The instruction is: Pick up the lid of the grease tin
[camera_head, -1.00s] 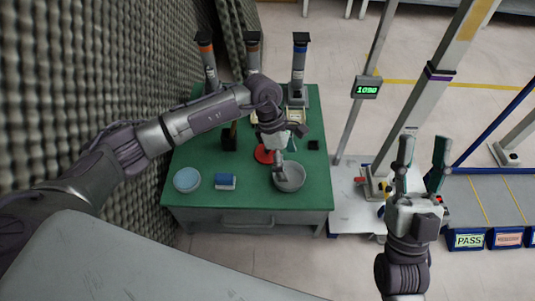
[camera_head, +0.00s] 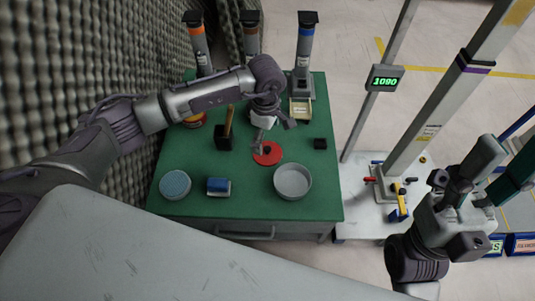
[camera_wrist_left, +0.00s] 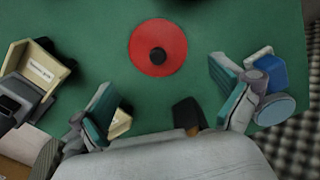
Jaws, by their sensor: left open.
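The lid is a red disc with a black knob (camera_head: 267,153), flat on the green table. It also shows in the left wrist view (camera_wrist_left: 158,47), fully uncovered. My left gripper (camera_head: 274,133) is open and empty just behind the lid in the head view, its fingers above the table and apart from the lid. In the left wrist view its fingers (camera_wrist_left: 165,88) are spread wide, with the lid beyond them. A round grey open tin (camera_head: 292,182) stands in front and to the right of the lid. My right gripper (camera_head: 493,168) is open and empty, off the table at the right.
The green table (camera_head: 240,195) also holds a light blue round pad (camera_head: 175,185), a blue block (camera_head: 218,187), a dark holder with a wooden handle (camera_head: 224,137) and a small black block (camera_head: 320,143). Tall dispensers stand at the back. A foam wall (camera_head: 70,80) borders the left.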

